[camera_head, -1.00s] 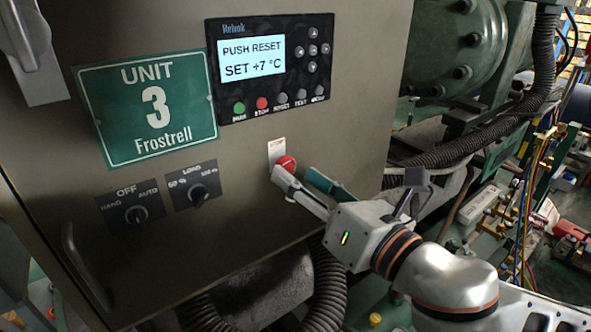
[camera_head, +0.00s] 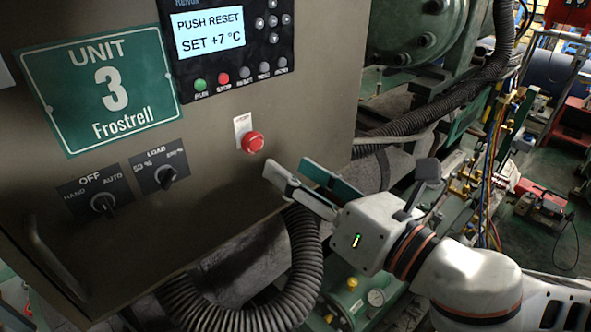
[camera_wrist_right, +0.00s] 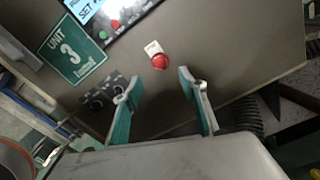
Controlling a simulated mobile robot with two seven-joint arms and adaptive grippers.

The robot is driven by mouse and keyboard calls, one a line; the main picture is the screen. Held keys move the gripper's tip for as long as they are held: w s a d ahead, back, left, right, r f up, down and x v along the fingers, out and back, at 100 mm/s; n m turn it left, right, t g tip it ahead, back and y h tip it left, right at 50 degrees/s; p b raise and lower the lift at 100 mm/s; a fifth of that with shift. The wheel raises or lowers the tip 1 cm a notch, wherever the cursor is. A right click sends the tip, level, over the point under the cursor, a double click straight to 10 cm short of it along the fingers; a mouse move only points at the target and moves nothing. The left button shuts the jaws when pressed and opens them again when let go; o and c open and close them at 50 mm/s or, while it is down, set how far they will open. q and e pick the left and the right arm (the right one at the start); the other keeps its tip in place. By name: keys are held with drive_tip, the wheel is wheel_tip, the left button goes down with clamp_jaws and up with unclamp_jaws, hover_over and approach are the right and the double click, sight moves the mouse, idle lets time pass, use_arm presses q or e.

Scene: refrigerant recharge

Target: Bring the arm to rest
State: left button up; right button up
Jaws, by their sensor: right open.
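My right gripper (camera_head: 288,172) is open and empty, in front of the control cabinet, below and to the right of the red mushroom button (camera_head: 252,141). There is a clear gap between the fingers and the button in the head view. The right wrist view shows both green-padded fingers (camera_wrist_right: 155,85) spread apart, with the red button (camera_wrist_right: 160,62) beyond them, between and above the tips. My right arm comes in from the lower right. My left gripper is not in view.
The cabinet (camera_head: 225,190) carries a display (camera_head: 209,33) reading "PUSH RESET SET +7 °C", a green Unit 3 plate (camera_head: 105,90) and two rotary switches (camera_head: 103,203). A ribbed black hose (camera_head: 300,265) hangs below my gripper. Pipes and a gauge (camera_head: 376,297) stand close to my arm.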

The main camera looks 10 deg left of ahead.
drive_tip(key=w+d+f+m+t+h, duration=0.1)
drive_tip(key=w+d+f+m+h, duration=0.3)
drive_tip(key=f+m, duration=0.8)
drive_tip(key=w+d+f+m+t+h, duration=0.2)
drive_tip(key=w+d+f+m, duration=0.35)
drive_tip(key=f+m, duration=0.6)
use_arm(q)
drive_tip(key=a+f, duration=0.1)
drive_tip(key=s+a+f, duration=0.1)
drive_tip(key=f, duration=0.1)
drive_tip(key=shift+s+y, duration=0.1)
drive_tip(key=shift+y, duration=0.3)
use_arm(e)
drive_tip(key=s+d+f+m+g+h, duration=0.1)
drive_tip(key=s+d+f+m, duration=0.3)
drive_tip(key=f, duration=0.5)
drive_tip(key=s+d+f+m+g+h, duration=0.1)
drive_tip(key=s+d+f+m+h, duration=0.2)
drive_tip(key=s+d+f+m, duration=0.2)
drive_tip(key=s+d+f+m+g+h, duration=0.1)
drive_tip(key=s+d+f+m+h, duration=0.1)
drive_tip(key=s+d+f+m, duration=0.3)
drive_tip(key=s+d+f, duration=0.2)
drive_tip(key=f, duration=0.3)
drive_tip(key=s+d+f, duration=0.2)
drive_tip(key=d+f, duration=0.1)
drive_tip(key=f, duration=0.2)
drive_tip(key=shift+d+f+g, duration=0.15)
drive_tip(key=shift+d+g, duration=0.1)
drive_tip(key=shift+g, duration=0.05)
